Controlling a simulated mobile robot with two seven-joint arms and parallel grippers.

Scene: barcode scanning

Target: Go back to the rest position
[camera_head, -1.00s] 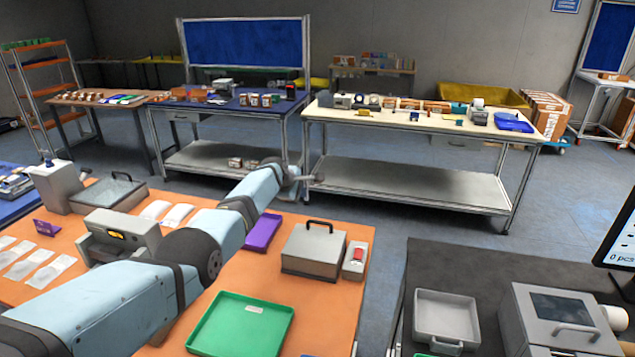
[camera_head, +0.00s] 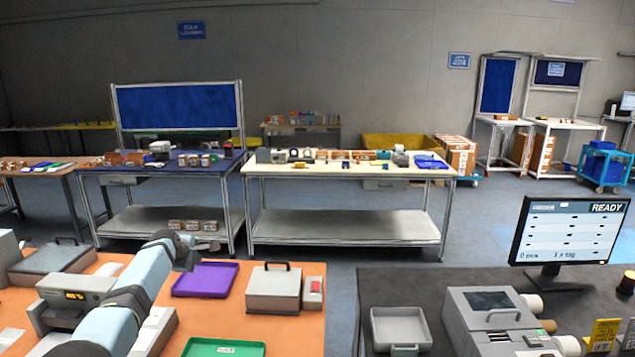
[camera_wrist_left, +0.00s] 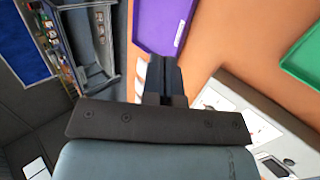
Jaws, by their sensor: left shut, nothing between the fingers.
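My left gripper (camera_head: 188,250) reaches in over the orange table (camera_head: 290,330) from the lower left of the head view. In the left wrist view the left gripper (camera_wrist_left: 163,75) has its dark fingers together, with nothing between them. It is above the table, beside the purple tray (camera_wrist_left: 165,25). My right gripper is not in view.
A grey box with a handle (camera_head: 273,290) and a green tray (camera_head: 222,348) are on the orange table. A dark table (camera_head: 378,290) at the right holds a grey tray (camera_head: 400,328), a grey machine (camera_head: 487,315) and a monitor (camera_head: 570,230).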

